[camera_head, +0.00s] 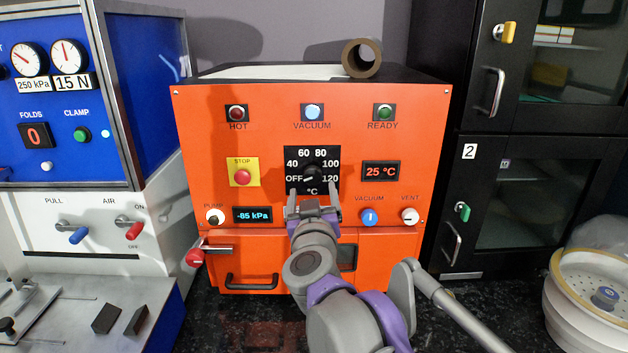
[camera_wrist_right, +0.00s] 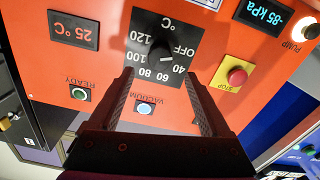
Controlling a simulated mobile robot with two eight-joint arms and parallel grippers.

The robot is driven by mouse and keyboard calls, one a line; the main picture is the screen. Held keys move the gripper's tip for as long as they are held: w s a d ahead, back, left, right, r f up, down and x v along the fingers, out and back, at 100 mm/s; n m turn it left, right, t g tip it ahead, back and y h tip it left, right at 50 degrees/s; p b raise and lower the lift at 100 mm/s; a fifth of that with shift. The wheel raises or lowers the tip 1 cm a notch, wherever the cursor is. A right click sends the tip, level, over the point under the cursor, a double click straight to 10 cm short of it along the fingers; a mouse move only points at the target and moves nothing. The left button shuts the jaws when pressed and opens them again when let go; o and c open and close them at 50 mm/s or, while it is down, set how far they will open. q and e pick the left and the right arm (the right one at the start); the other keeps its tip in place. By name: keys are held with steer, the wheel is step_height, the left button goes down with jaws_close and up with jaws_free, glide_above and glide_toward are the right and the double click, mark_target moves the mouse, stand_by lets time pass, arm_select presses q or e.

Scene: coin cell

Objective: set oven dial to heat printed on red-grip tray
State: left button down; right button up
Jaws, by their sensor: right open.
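The orange oven (camera_head: 270,140) stands in the middle. Its black dial (camera_head: 312,173) sits on a plate marked OFF, 40, 60, 80, 100 and 120 °C. In the right wrist view, the dial's light mark (camera_wrist_right: 166,60) points roughly between OFF and 40; I cannot tell the exact setting. My right gripper (camera_head: 315,192) is open in front of the dial plate, its fingers spread to either side. The wrist view shows the gripper (camera_wrist_right: 158,74) empty, with the dial knob beyond the fingertips. I see no red-grip tray. My left gripper is out of view.
The oven reads 25 °C (camera_head: 380,172) and -85 kPa (camera_head: 253,215). A red-knobbed lever (camera_head: 197,257) juts out lower left. A blue press (camera_head: 75,120) and black cabinet (camera_head: 540,130) stand beside it.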

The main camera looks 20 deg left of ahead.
mark_target(313, 177)
steer(key=x, duration=0.7)
steer(key=shift+w+f, duration=0.1)
steer(key=shift+w, duration=0.1)
jaws_close()
